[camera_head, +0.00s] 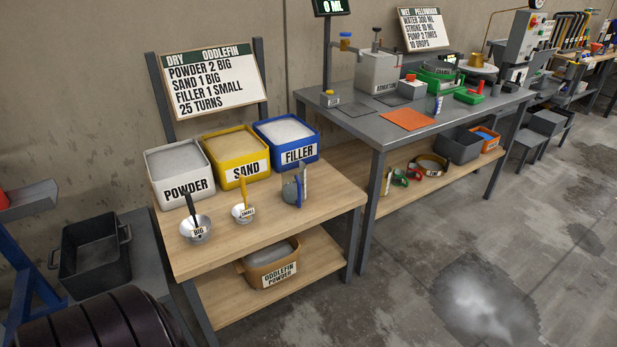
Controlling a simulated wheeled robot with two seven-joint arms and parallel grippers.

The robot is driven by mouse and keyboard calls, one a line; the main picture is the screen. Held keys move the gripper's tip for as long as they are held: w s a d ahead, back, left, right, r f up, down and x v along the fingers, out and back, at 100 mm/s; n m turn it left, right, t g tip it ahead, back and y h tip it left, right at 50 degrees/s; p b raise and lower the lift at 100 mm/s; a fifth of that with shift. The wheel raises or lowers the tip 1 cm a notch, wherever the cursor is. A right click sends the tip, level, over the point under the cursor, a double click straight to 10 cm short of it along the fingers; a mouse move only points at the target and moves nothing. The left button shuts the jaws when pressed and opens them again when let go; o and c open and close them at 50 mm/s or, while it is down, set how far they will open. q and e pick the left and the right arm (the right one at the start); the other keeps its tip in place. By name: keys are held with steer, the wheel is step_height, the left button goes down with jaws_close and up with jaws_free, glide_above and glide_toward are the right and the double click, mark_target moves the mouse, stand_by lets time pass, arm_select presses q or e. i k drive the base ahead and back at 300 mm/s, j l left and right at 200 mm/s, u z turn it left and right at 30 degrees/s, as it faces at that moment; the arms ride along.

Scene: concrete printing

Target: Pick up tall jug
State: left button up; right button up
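I cannot pick out a tall jug with certainty. On the grey bench (365,128), a small upright white and blue container (438,105) stands near the front edge, right of an orange mat (406,118). It is too small to tell what it is. A light grey box-shaped tank (378,72) stands at the back of that bench. Neither of my grippers shows in the head view.
A wooden table (250,228) nearby holds the powder bin (178,175), sand bin (238,158), filler bin (287,138), two scoops and a blue-and-grey tool (291,190). Below is a brown tub (272,263). Wet concrete floor (420,240) at right is open.

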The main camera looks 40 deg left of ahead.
mark_target(293, 172)
steer(key=i+l+u, duration=0.15)
steer(key=i+u, duration=0.3)
steer(key=i+l+u, duration=0.25)
steer(key=u, duration=0.25)
steer(key=i+l+u, duration=0.3)
steer(key=l+u, duration=0.15)
